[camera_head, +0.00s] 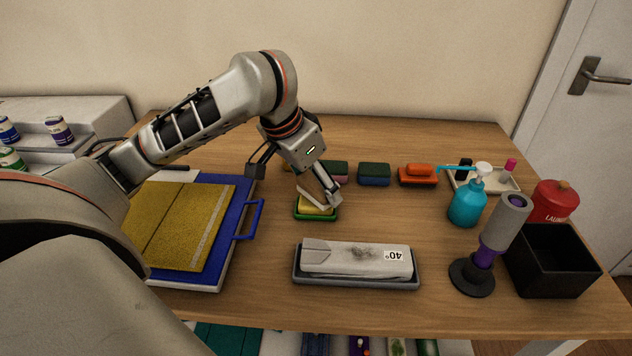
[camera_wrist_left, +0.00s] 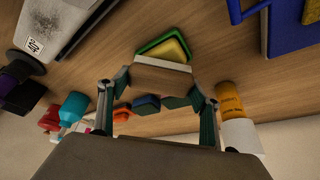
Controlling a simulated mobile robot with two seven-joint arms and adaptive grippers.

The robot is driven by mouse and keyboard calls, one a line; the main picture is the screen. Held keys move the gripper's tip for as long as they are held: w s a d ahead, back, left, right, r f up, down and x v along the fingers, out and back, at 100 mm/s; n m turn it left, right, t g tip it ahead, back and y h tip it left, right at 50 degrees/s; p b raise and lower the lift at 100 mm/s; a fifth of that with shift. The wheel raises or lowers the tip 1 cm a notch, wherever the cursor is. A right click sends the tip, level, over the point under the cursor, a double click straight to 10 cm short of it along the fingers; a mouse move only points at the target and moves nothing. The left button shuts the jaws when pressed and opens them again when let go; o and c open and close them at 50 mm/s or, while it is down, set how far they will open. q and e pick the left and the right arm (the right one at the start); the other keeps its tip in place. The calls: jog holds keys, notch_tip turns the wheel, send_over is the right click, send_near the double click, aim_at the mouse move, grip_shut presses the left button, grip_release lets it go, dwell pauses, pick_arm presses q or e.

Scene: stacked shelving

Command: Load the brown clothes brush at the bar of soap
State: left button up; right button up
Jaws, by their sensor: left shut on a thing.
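My left gripper (camera_head: 327,196) reaches down from the left arm over a green dish. It is shut on the brown clothes brush (camera_wrist_left: 160,80), a brown block with a pale bristle edge in the left wrist view. In the head view the gripper mostly hides the brush. The yellow bar of soap (camera_head: 312,211) lies in the green dish (camera_head: 316,218), just under the gripper; it also shows beyond the brush in the wrist view (camera_wrist_left: 172,49). The bristles are very close to the soap; I cannot tell whether they touch. My right gripper is not in view.
A grey tray (camera_head: 357,284) with a pale wrapped object lies in front. A blue tray (camera_head: 225,250) with mustard cloth is left. Sponges (camera_head: 374,174) and an orange block (camera_head: 420,169) stand behind. A teal bottle (camera_head: 467,205) and a black box (camera_head: 551,262) stand right.

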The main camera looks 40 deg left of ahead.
pick_arm(q)
jog(key=shift+f, duration=0.5)
dwell(0.5)
jog(key=shift+p, duration=0.3)
dwell(2.3)
jog(key=shift+s+f+p, duration=0.1)
jog(key=shift+f+p, duration=0.1)
jog(key=shift+p, duration=0.1)
dwell(2.1)
